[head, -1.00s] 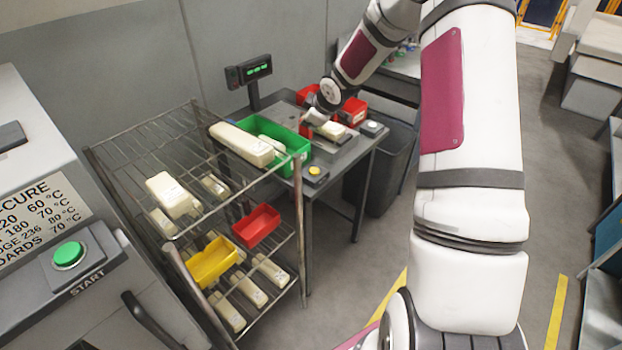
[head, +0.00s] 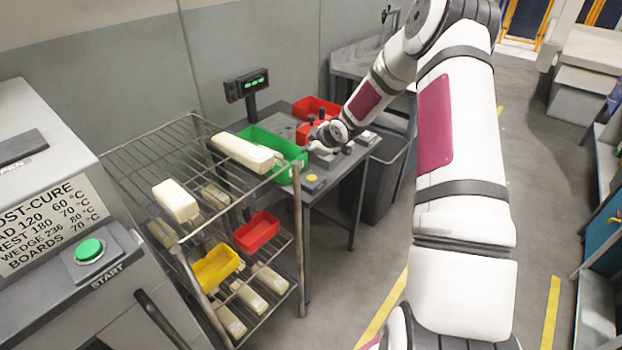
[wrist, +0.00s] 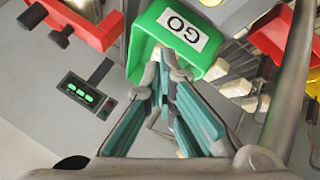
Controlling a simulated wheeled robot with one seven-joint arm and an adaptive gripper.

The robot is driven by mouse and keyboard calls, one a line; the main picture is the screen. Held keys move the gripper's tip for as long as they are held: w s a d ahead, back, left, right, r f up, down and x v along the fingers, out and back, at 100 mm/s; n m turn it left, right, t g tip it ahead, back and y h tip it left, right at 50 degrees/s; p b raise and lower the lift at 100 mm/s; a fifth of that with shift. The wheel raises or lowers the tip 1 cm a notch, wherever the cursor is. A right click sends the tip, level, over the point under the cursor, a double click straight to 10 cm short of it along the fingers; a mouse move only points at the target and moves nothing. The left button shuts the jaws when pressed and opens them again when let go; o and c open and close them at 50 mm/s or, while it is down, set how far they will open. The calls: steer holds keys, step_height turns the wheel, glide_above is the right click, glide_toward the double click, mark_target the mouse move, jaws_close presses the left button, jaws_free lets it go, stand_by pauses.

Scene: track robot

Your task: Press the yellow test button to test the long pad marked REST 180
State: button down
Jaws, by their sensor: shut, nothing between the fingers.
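The yellow test button (head: 312,179) sits at the front corner of the grey test bench in the head view. My gripper (head: 308,145) is shut and empty, low over the bench behind the button, beside the green bin. In the wrist view my gripper's fingers (wrist: 166,62) are together in front of the green bin (wrist: 160,45) labelled GO. A pad on the bench fixture is mostly hidden behind my gripper and wrist. A long cream pad (head: 245,152) lies on the rack's top by the green bin. I cannot read any REST 180 mark on a pad.
A wire rack (head: 150,150) holds several pads, a yellow bin (head: 214,268) and a red bin (head: 256,231). A display (head: 247,84) with green digits stands behind the bench. The oven with a green START button (head: 90,250) is at left.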

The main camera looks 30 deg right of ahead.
mark_target(310, 178)
steer(key=shift+f+b, duration=1.6)
steer(key=shift+f, duration=2.3)
steer(key=shift+f, duration=0.1)
steer(key=shift+f, duration=0.3)
steer(key=shift+f, duration=0.45)
steer(key=shift+r, duration=0.9)
steer(key=shift+r, duration=0.1)
steer(key=shift+r+p, duration=0.9)
steer(key=shift+r, duration=0.45)
steer(key=shift+r+p, duration=0.4)
steer(key=shift+r, duration=0.65)
